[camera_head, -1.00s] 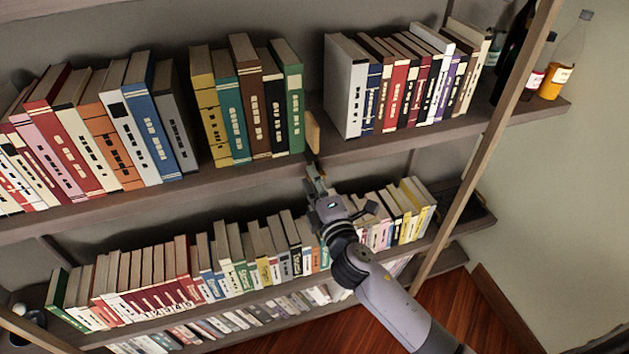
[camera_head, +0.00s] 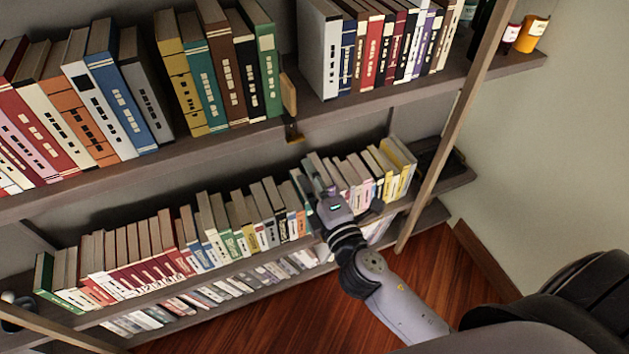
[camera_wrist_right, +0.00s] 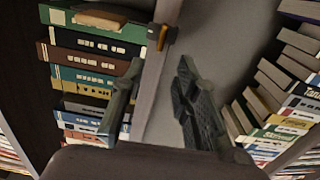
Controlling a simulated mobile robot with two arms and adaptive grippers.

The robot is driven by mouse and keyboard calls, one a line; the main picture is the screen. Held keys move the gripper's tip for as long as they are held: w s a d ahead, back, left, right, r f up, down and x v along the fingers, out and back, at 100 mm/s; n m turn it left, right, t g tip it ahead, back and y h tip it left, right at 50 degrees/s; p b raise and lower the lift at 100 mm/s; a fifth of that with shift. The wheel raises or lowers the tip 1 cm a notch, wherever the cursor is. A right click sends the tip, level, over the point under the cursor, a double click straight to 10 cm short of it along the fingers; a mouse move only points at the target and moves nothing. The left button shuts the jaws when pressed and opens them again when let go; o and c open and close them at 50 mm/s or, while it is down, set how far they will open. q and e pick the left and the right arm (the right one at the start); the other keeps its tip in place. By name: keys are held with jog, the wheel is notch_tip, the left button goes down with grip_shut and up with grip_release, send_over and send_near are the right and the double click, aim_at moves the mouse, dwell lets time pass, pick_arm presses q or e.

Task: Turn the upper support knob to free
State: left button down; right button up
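The upper support knob looks like a small orange-brown piece with a dark part (camera_head: 293,133) at the front edge of the upper shelf, just below an upright wooden block (camera_head: 289,95). In the right wrist view the knob (camera_wrist_right: 162,38) sits on the shelf edge, beyond the fingertips. My right gripper (camera_head: 312,165) is below and slightly right of the knob in the head view, apart from it. The right wrist view shows its two dark fingers (camera_wrist_right: 161,66) spread with nothing between them. My left gripper is not in view.
Upright books (camera_head: 232,65) fill the upper shelf (camera_head: 180,152) on both sides of the block. More books (camera_head: 235,215) stand on the lower shelf, close behind my right gripper. A slanting post (camera_head: 440,150) and bottles (camera_head: 531,33) are at the right. The floor (camera_head: 440,265) is clear.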

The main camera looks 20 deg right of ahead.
jog(key=shift+s, duration=1)
jog(key=s+d+f+m+g+b, duration=0.1)
jog(key=s+d+f+m+g, duration=0.2)
jog(key=f, duration=1.5)
jog(key=s+f+m+g+b, duration=0.1)
jog(key=s+f+m+g, duration=0.3)
jog(key=f, duration=1.5)
jog(key=s+d+f+m+g, duration=0.1)
jog(key=s+f+m+g, duration=0.2)
jog(key=s+f, duration=0.4)
jog(key=s+d+f+m+g, duration=0.1)
jog(key=s+f+m+g, duration=0.2)
jog(key=s+f, duration=0.4)
jog(key=s+d+f+m+g+b, duration=0.1)
jog(key=s+f, duration=0.7)
jog(key=s, duration=0.9)
jog(key=d+m+g, duration=0.1)
jog(key=m+g, duration=0.1)
jog(key=g, duration=0.1)
jog(key=shift+s+h, duration=0.25)
jog(key=shift+h, duration=0.05)
